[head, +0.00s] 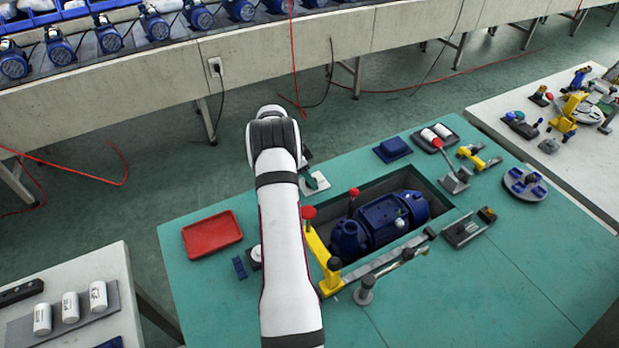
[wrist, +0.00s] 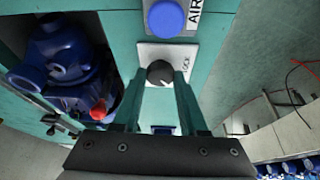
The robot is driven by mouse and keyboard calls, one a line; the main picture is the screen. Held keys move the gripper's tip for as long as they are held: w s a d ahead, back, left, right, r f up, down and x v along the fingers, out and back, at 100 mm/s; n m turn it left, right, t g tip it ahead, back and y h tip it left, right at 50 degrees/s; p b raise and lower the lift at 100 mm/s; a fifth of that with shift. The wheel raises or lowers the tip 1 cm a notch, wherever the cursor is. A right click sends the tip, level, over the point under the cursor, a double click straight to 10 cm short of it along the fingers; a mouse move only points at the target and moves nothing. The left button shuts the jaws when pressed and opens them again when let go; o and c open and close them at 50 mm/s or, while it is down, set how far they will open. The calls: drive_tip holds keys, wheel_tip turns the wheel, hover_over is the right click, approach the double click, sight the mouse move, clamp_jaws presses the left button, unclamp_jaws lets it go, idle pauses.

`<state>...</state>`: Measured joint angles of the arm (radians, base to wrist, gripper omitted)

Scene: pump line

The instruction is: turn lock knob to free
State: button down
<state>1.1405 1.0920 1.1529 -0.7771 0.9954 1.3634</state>
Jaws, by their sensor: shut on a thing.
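In the wrist view a black round knob (wrist: 160,73) with a small light mark stands on a white plate (wrist: 146,50). The word LOCK reads along the plate's right side; no other word on it is legible. My gripper (wrist: 162,82) has its two teal fingers on either side of the knob, shut on it. Which way the knob's mark points is hard to tell at this size. In the head view my arm hides the knob and most of the gripper; a small white plate (head: 317,184) shows just right of the arm.
A blue button (wrist: 166,17) on a plate marked AIR sits beyond the knob. A blue pump (head: 380,222) lies in the bench recess, near red-topped levers and a yellow bracket (head: 322,262). A red tray (head: 212,234) lies left of my arm. Clear bench lies at front right.

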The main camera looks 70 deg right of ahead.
drive_tip(key=m+y, duration=0.1)
drive_tip(key=m, duration=0.1)
drive_tip(key=m+y, duration=0.1)
drive_tip(key=m, duration=0.2)
drive_tip(key=shift+w+d+g, duration=0.1)
drive_tip(key=shift+d+g, duration=0.05)
drive_tip(key=shift+g, duration=0.15)
drive_tip(key=shift+m+y, duration=0.4)
drive_tip(key=shift+m, duration=1.2)
drive_tip(key=shift+c, duration=2.3)
unclamp_jaws()
wheel_tip(320, 180, up, 4)
drive_tip(key=shift+r, duration=0.1)
drive_tip(key=s+a+r, duration=0.3)
drive_tip(key=s+r, duration=0.3)
drive_tip(key=s, duration=0.5)
drive_tip(key=shift+s+r, duration=0.2)
drive_tip(key=shift+r, duration=0.2)
